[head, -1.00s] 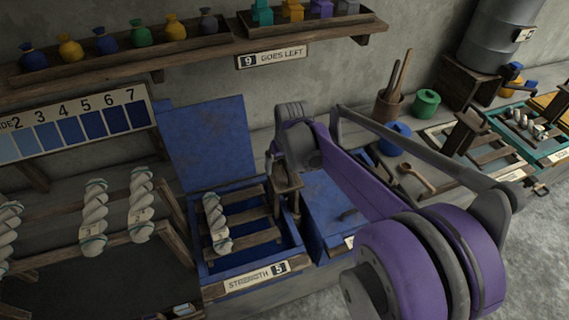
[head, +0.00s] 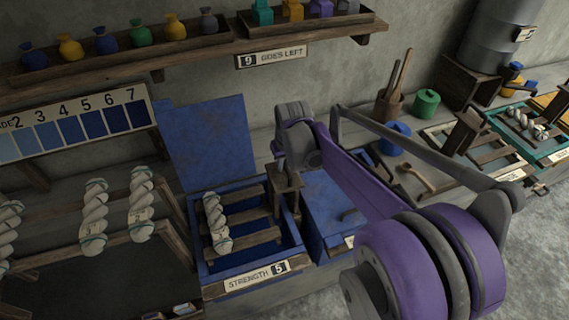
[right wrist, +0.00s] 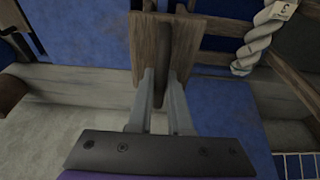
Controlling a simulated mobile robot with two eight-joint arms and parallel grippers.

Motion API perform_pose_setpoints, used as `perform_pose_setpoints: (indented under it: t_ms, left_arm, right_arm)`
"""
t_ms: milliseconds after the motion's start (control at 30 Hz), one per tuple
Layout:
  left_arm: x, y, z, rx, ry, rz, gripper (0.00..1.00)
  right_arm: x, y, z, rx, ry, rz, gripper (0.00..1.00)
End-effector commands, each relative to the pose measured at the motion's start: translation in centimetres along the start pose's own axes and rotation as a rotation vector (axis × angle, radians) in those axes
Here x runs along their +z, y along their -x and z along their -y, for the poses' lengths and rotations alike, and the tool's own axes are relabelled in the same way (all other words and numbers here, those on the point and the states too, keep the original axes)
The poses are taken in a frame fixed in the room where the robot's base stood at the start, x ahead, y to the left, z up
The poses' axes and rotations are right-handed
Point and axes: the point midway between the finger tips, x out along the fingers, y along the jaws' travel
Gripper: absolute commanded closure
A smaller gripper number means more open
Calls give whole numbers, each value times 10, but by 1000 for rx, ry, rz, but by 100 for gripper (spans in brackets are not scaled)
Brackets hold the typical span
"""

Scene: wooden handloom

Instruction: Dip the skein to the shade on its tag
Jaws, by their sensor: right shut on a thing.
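A white twisted skein (head: 217,222) lies across the wooden slats of the blue vat (head: 205,268), whose plate reads "STRENGTH 5". The skein looks undyed. Its tag (right wrist: 284,9) shows in the right wrist view, too small to read surely. My right gripper (right wrist: 160,85) is shut on a wooden upright (right wrist: 150,45) at the vat's right side. The same upright shows in the head view (head: 286,182), with my wrist above it. The shade board (head: 75,128) at left shows numbered blues, darker toward 7. My left gripper is out of view.
Several white skeins hang on a wooden rack (head: 115,243) at left. A shelf (head: 120,62) above holds coloured bags and a "9 GOES LEFT" sign (head: 271,57). A second blue box (head: 325,222) stands right of the vat. Teal-framed vats (head: 558,150) stand far right.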

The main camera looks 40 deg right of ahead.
Motion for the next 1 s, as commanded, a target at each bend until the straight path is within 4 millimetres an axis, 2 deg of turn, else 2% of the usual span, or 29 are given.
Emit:
perform_pose_setpoints:
  t_ms: [300, 1000]
  left_arm:
    - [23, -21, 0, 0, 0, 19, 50]
    - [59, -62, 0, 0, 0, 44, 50]
  right_arm:
    - [10, -35, 0, 0, 1, 1, 100]
    - [26, -102, 0, -1, 1, 1, 100]
